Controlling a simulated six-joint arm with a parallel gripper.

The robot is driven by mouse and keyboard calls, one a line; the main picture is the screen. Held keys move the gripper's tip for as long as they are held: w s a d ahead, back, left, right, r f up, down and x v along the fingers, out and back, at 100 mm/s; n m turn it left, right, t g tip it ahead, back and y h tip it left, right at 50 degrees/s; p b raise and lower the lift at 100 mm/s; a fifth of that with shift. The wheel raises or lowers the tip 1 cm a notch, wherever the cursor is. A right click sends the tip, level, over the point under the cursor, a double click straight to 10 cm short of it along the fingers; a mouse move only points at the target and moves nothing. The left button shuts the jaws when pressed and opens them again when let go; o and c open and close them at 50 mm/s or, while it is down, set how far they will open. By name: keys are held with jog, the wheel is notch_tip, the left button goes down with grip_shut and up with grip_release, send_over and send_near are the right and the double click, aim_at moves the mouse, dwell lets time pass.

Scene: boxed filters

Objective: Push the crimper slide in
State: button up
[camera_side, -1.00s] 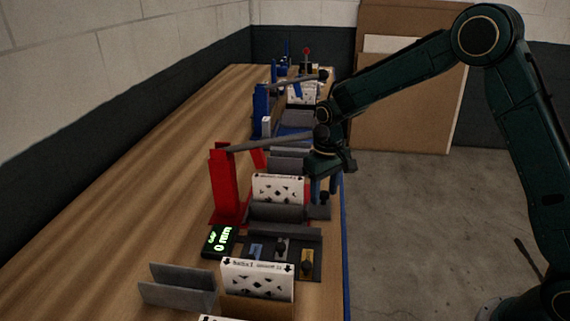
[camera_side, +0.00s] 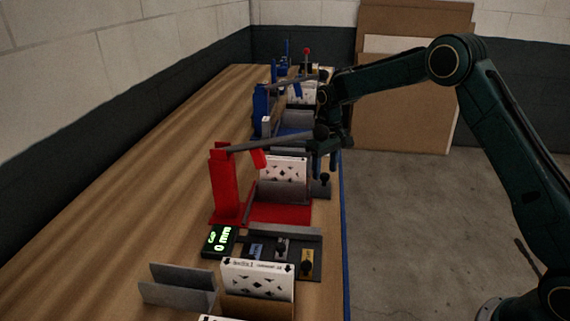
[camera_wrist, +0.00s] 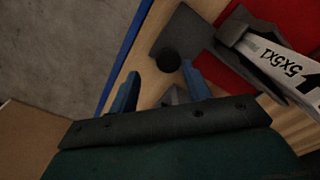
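The red crimper (camera_side: 224,185) stands on the bench with its grey lever (camera_side: 270,142) raised across toward my gripper. Its grey slide (camera_side: 283,190) carries a white patterned boxed filter (camera_side: 284,168); the box, marked 5X5X1, also shows in the wrist view (camera_wrist: 285,65). A black knob (camera_side: 325,179) stands on the slide's right end. My gripper (camera_side: 326,172) is over that end, fingers pointing down. In the wrist view its blue fingers (camera_wrist: 160,70) are apart, and the knob (camera_wrist: 168,60) appears between and just beyond their tips. Contact cannot be told.
A green-lit display (camera_side: 219,240) and a dark gauge tray (camera_side: 300,254) lie in front of the crimper. Another filter box (camera_side: 257,279) and a grey holder (camera_side: 178,288) are nearer. A blue press (camera_side: 261,108) stands behind. The bench is clear on the left.

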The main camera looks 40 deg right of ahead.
notch_tip(320, 180, up, 14)
jog(key=f, duration=0.1)
jog(key=s+a+r+t, duration=0.2)
jog(key=s+r, duration=0.8)
jog(key=s, duration=0.2)
jog(key=s+a+r+t, duration=0.1)
jog(key=s+a, duration=0.1)
jog(key=s, duration=1.2)
jog(key=shift+s+a+t, duration=0.15)
jog(key=shift+a+t, duration=0.05)
jog(key=shift+t, duration=0.2)
dwell(0.4)
dwell(0.4)
jog(key=w+d+f+g, duration=0.1)
jog(key=w+f, duration=0.4)
jog(key=w, duration=0.7)
jog(key=w+d+f+g, duration=0.2)
jog(key=w+f, duration=0.3)
jog(key=w, duration=0.8)
jog(key=shift+d+g, duration=0.15)
jog(key=shift+g, duration=0.25)
